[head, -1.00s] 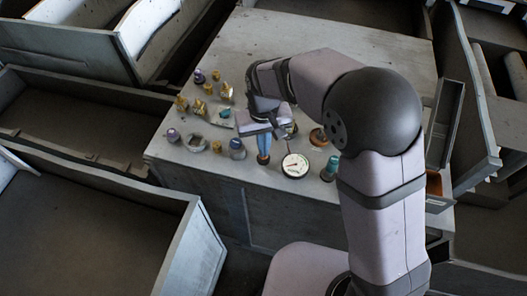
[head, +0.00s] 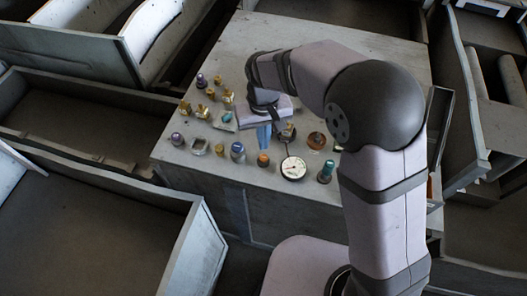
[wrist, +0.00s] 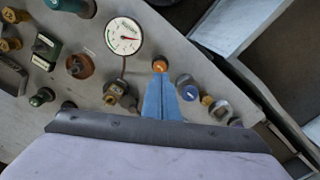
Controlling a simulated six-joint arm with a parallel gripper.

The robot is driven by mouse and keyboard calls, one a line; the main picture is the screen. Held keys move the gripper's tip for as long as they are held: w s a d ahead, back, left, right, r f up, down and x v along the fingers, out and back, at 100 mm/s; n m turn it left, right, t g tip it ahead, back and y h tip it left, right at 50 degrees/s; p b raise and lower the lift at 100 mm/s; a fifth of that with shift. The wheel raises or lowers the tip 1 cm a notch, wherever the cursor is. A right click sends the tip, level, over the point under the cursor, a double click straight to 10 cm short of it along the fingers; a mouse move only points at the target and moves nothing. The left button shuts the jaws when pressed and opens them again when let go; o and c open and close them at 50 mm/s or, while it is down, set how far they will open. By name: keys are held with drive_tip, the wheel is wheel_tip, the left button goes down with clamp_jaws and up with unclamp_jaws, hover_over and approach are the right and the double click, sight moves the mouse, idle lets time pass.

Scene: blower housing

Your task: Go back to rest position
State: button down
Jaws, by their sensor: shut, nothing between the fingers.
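My gripper (head: 264,136) is over the front part of the grey workbench (head: 300,45), among the fittings. Its blue fingers also show in the wrist view (wrist: 160,98), pressed together with nothing between them. They point toward a small orange-topped part (head: 263,159), which appears just beyond the fingertips in the wrist view (wrist: 160,65). In the head view the fingertips look apart from that part. The exact height above the bench is hard to tell.
A round white dial gauge (head: 293,168) and a teal-topped part (head: 328,168) stand right of my gripper. Several brass fittings (head: 202,112) and a blue-grey knob (head: 238,151) stand left. An orange-brown round part (head: 317,140) lies behind the gauge. Open grey bins (head: 75,120) surround the bench.

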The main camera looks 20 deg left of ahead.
drive_tip(key=shift+r, duration=0.15)
idle(0.3)
drive_tip(key=shift+w+a, duration=0.1)
drive_tip(key=shift+f+n, duration=0.35)
drive_tip(key=shift+n, duration=0.05)
drive_tip(key=shift+n+g+h, duration=0.3)
drive_tip(key=shift+g, duration=0.1)
drive_tip(key=s+d+f, duration=0.2)
drive_tip(key=s, duration=0.1)
drive_tip(key=s+d+f, duration=0.1)
drive_tip(key=d, duration=0.1)
drive_tip(key=shift+s+f, duration=0.25)
drive_tip(key=shift+s, duration=0.1)
drive_tip(key=s+d+r+m, duration=0.1)
drive_tip(key=s+d+m, duration=0.1)
drive_tip(key=s+d, duration=0.5)
drive_tip(key=s+d+r+m, duration=0.1)
drive_tip(key=s+d+m, duration=0.1)
drive_tip(key=d, duration=0.9)
drive_tip(key=w+d+r+m, duration=0.2)
drive_tip(key=d+r+m, duration=0.1)
drive_tip(key=d, duration=0.2)
drive_tip(key=shift+w+d+r+t, duration=0.25)
drive_tip(key=shift+d+t, duration=0.15)
